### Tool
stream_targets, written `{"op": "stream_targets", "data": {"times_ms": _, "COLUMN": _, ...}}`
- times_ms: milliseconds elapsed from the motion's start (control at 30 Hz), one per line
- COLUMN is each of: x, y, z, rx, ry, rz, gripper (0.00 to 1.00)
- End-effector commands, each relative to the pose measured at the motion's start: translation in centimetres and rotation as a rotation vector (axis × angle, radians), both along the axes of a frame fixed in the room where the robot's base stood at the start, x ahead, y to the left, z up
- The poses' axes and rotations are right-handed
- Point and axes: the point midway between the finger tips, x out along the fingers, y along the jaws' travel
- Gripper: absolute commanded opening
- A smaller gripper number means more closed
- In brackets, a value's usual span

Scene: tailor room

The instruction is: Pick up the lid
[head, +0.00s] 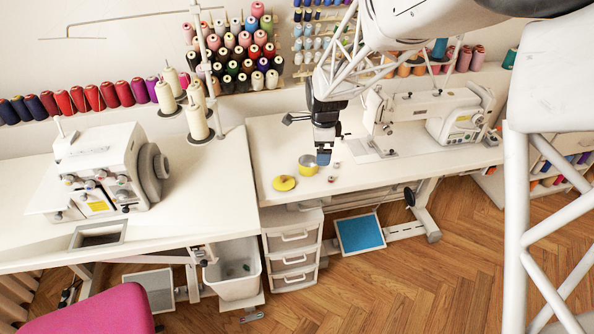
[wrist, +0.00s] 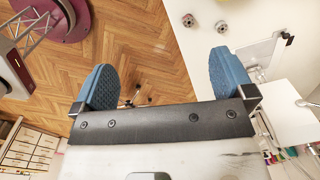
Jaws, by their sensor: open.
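A round yellow lid (head: 284,183) lies on the white sewing table in the head view, near the table's left front part. My gripper (head: 323,157) is at the pot's right in the picture, with the lid farther left. In the wrist view its two blue fingers (wrist: 166,80) are spread apart with nothing between them. Neither the lid nor the pot shows in the wrist view.
Two small round items lie on the table right of the pot, one nearer (head: 332,179); both show in the wrist view (wrist: 221,26). A white sewing machine (head: 460,118) stands to the right, an overlocker (head: 108,170) on the left table. Thread cones (head: 198,120) stand behind.

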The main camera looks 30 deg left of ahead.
Motion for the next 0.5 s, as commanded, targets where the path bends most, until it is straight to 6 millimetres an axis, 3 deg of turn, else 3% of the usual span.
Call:
{"op": "stream_targets", "data": {"times_ms": 33, "x": -0.4, "y": 1.8, "z": -1.4, "rx": -0.005, "ry": 0.007, "rz": -0.015, "gripper": 1.0}}
{"op": "stream_targets", "data": {"times_ms": 200, "x": -1.5, "y": 7.1, "z": -5.1, "rx": -0.012, "ry": 0.019, "rz": -0.091, "gripper": 1.0}}
{"op": "stream_targets", "data": {"times_ms": 333, "x": -2.4, "y": 10.0, "z": -7.4, "rx": -0.017, "ry": 0.026, "rz": -0.137, "gripper": 1.0}}
{"op": "stream_targets", "data": {"times_ms": 500, "x": -3.0, "y": 12.0, "z": -9.0, "rx": -0.02, "ry": 0.029, "rz": -0.171, "gripper": 1.0}}
